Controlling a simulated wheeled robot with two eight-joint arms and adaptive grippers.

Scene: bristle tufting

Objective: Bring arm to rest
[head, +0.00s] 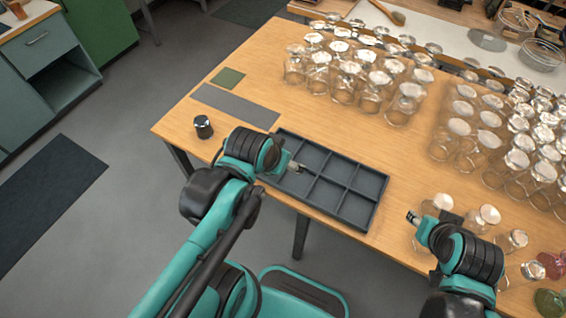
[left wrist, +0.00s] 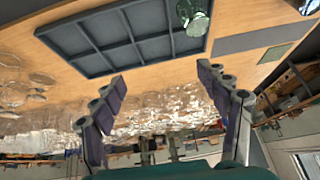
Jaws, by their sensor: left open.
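My left arm comes in from the left of the head view, and its gripper (head: 293,168) is over the left part of the dark compartment tray. In the left wrist view the two fingers (left wrist: 161,75) are spread wide with nothing between them.
Many lidded glass jars (head: 340,85) crowd the back and right of the wooden table (head: 262,62). A grey mat (head: 236,105), a green square (head: 228,78) and a small dark cylinder (head: 203,127) lie at the left. Red and green glass pieces show at lower right.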

